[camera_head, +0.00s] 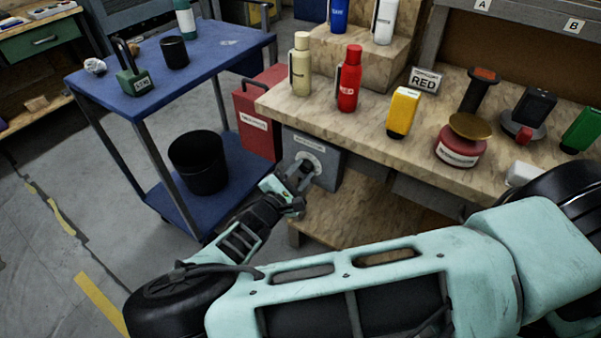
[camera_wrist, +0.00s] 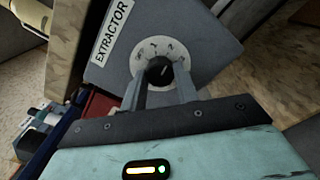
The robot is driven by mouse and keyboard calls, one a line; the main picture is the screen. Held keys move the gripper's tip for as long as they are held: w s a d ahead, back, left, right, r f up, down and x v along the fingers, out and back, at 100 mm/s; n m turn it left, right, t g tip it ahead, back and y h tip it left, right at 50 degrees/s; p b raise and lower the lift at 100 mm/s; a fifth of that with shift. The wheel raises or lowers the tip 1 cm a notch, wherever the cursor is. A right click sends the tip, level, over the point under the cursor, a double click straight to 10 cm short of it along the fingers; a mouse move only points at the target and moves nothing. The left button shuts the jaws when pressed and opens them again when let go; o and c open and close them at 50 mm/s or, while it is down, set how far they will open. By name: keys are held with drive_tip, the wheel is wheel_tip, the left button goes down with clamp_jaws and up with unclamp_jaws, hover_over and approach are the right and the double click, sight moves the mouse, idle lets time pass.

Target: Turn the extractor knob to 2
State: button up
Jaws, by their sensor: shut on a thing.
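The extractor is a grey box (camera_head: 328,163) under the front of the workbench in the head view. In the wrist view its grey face (camera_wrist: 205,32) carries a white label (camera_wrist: 113,32) reading EXTRACTOR. A black knob (camera_wrist: 158,70) sits in the middle of a pale round dial (camera_wrist: 150,50). A light line on the knob points towards the upper right of the picture; the dial marks are too small to read surely. My gripper (camera_wrist: 160,88) is shut on the knob, one finger on each side. In the head view my gripper (camera_head: 304,172) covers part of the dial.
A red box (camera_head: 262,112) stands left of the extractor. A blue cart (camera_head: 170,60) with a black bin (camera_head: 198,163) stands farther left. A wooden lower shelf (camera_head: 350,215) lies below.

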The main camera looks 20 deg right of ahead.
idle(0.3)
drive_tip(key=o, duration=1)
drive_tip(key=b+v, duration=0.2)
drive_tip(key=v, duration=1.5)
drive_tip(key=shift+s+a, duration=0.15)
drive_tip(key=shift+a, duration=0.05)
drive_tip(key=s+d+r+m+g+y+p, duration=0.2)
drive_tip(key=s+r+y, duration=0.3)
drive_tip(key=r, duration=0.5)
drive_tip(key=s+d+r+m+g+y+p, duration=0.3)
drive_tip(key=s+r+m+g+y, duration=0.1)
drive_tip(key=r, duration=0.6)
drive_tip(key=s+d+r+m+g+y+p, duration=0.3)
drive_tip(key=s+r+y, duration=0.3)
drive_tip(key=r, duration=0.4)
drive_tip(key=shift+s+d+r+g, duration=0.2)
drive_tip(key=shift+s+r+g, duration=0.1)
drive_tip(key=shift+s+g, duration=0.4)
